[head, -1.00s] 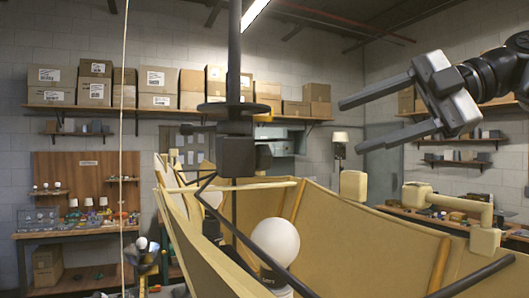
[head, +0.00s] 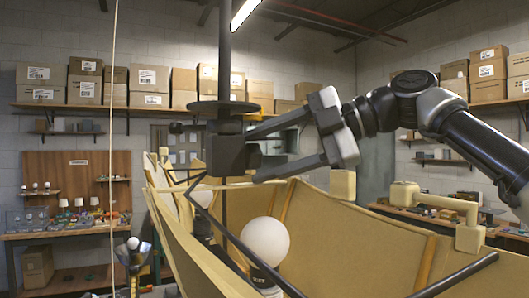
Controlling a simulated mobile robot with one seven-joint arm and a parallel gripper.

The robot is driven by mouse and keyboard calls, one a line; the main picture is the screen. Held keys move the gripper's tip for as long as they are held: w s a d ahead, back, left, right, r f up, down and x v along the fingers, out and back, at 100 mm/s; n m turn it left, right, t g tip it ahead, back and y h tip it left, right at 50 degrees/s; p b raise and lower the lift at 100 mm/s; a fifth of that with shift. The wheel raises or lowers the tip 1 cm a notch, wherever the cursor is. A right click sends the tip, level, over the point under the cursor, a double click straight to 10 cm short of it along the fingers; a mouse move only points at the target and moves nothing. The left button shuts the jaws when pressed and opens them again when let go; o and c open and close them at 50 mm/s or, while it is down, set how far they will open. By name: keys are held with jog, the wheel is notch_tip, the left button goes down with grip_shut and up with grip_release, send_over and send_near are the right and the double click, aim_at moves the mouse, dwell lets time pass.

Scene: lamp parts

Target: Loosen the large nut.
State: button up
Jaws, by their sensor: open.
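A dark lamp hub (head: 223,150) sits on a vertical rod (head: 224,50), under a wide round disc (head: 222,105). A smaller dark piece, which looks like the large nut (head: 252,156), sticks out on the hub's right side. My gripper (head: 252,155) reaches in from the right and is open. One finger is above this piece and the other below it, with their tips close to the hub. I cannot tell whether the fingers touch it or how they line up in depth. The nut's exact outline is hard to make out.
Below the hub is the large tan lampshade (head: 330,225) with a white bulb (head: 265,241) inside and dark struts crossing it. A tan jointed fitting (head: 435,203) stands on its right rim. Shelves with cardboard boxes (head: 90,83) are far behind.

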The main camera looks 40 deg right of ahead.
jog(key=shift+c, duration=0.3)
jog(key=c, duration=1)
jog(key=shift+w+r+m+g, duration=0.15)
jog(key=shift+m+g, duration=0.55)
jog(key=shift+g, duration=0.4)
jog(key=shift+w+r+m+g, duration=0.1)
jog(key=shift+m+g, duration=0.6)
jog(key=shift+g, duration=0.4)
jog(key=o, duration=1.1)
jog(key=shift+c, duration=0.2)
